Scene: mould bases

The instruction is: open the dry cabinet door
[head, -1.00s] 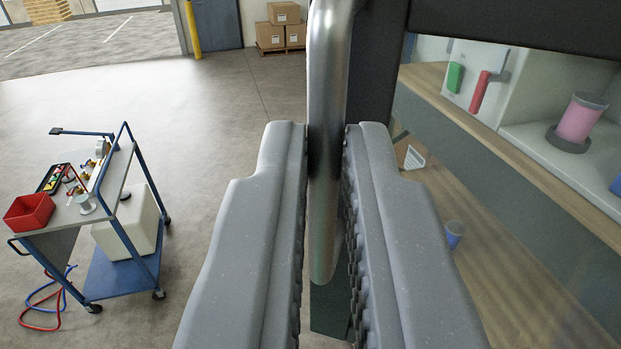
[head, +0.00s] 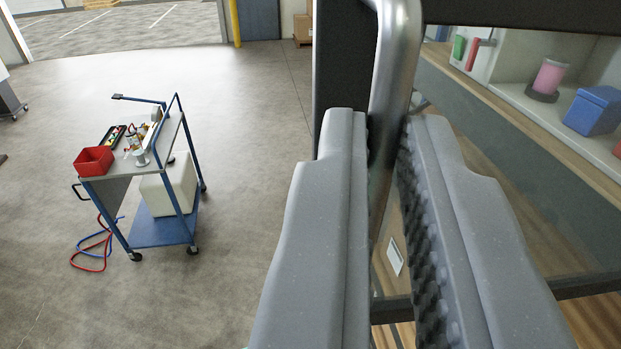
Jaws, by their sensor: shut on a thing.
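The dry cabinet door shows at the upper middle and right, with a dark frame (head: 343,60) and a clear pane. Its handle, a bent silver metal bar (head: 398,55), runs down between my fingers. My gripper (head: 387,122) is shut on the handle, one grey ribbed finger on each side. The fingers hide the handle's lower part. The dark upright of the frame stands just left of the handle. I cannot tell how far the door stands from the cabinet body.
A blue cart (head: 160,235) with a red bin (head: 93,160) stands at the left, hoses on the floor beside it. Right of the handle are a pink cup (head: 550,76) and a blue box (head: 594,110) on a pale surface. Grey floor (head: 245,110) is open between cart and door.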

